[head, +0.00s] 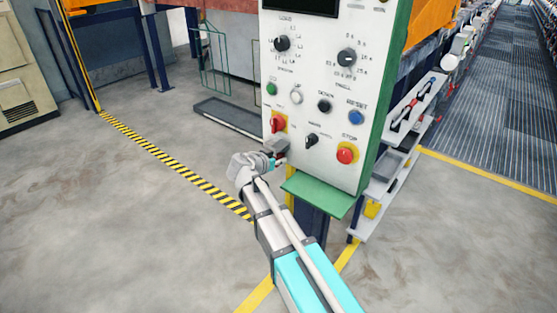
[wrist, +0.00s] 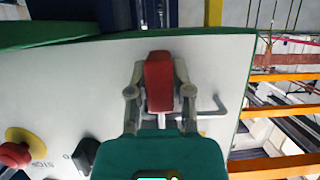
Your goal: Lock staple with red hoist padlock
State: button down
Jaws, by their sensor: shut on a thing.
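My gripper (wrist: 160,70) is shut on a red block-shaped body, which I take to be the red hoist padlock (wrist: 158,86), in the wrist view. One finger presses on each side of it. A thin bent grey metal rod (wrist: 213,107) shows right of the gripper against the white panel; I cannot tell whether it is the staple. The padlock's shackle is not clearly seen, so I cannot tell whether it is in a staple. In the head view my gripper (head: 274,158) is at the lower left edge of the control panel (head: 328,176), below a red switch (head: 278,125).
A red stop button (head: 345,155) on a yellow ring and a black knob (head: 311,140) stick out right of my gripper. A green shelf (head: 320,195) juts out below the panel. Shelves (head: 402,160) stand at right. The floor at left is clear.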

jog(key=shift+c, duration=2.2)
grip_release()
jog(key=shift+d, duration=0.15)
